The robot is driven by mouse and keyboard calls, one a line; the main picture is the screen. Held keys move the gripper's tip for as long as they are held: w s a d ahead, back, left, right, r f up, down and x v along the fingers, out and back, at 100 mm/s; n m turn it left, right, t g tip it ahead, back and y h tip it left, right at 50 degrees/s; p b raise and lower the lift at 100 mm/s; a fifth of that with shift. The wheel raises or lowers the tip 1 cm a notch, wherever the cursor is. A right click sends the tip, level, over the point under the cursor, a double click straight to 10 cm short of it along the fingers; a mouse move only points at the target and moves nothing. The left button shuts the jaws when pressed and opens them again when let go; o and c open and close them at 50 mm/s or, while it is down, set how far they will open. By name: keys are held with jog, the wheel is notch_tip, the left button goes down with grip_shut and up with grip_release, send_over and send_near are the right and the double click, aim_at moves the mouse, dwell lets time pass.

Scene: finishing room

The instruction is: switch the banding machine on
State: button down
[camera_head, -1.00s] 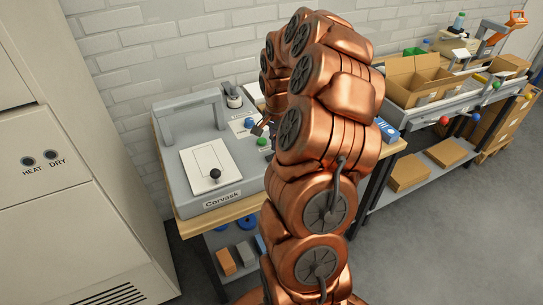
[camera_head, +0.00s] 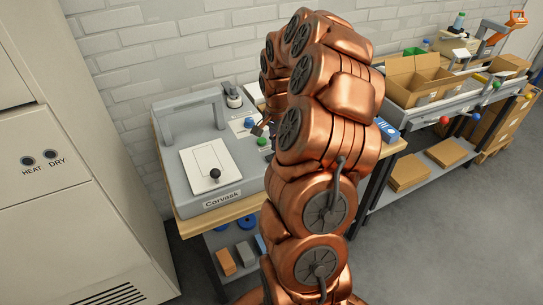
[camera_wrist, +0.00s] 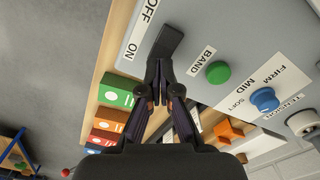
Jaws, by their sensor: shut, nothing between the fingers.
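The banding machine, a grey unit marked "Corvask" (camera_head: 185,186), stands on a wood-topped bench. In the wrist view its panel (camera_wrist: 215,28) has a black switch lever (camera_wrist: 168,42) beside the labels OFF and ON. A green button (camera_wrist: 218,72) marked BAND and a blue tension knob (camera_wrist: 265,99) sit to the right. My gripper (camera_wrist: 159,66) is shut and empty, its tips right at the lever's lower end; whether they touch it I cannot tell. In the head view my gripper (camera_head: 257,130) is partly hidden by my arm, which also hides the switch.
A white plate with a black ball knob (camera_head: 215,174) lies on the machine's left part. Coloured boxes (camera_wrist: 115,96) lie beside the machine. A tall cabinet (camera_head: 60,180) marked HEAT and DRY stands at left. Another bench with open cartons (camera_head: 415,80) is at right.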

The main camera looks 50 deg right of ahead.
jog(key=shift+f+b, duration=0.8)
jog(key=shift+f, duration=0.3)
dwell(0.6)
jog(key=shift+r, duration=3.5)
jog(key=s+a+r+n, duration=0.2)
jog(key=s+a+n, duration=0.15)
jog(key=a, duration=0.75)
jog(key=s+a+r+n, duration=0.25)
jog(key=a+n, duration=0.25)
jog(key=a, duration=0.5)
jog(key=s+a+f+n+g, duration=0.1)
jog(key=s+a+n, duration=0.2)
jog(key=s+a, duration=0.3)
jog(key=s+a+f+n, duration=0.1)
jog(key=s+a+n, duration=0.3)
jog(key=s, duration=0.7)
jog(key=shift+s+a+f+g, duration=0.15)
jog(key=shift+s+a+g, duration=0.25)
jog(key=shift+a, duration=0.45)
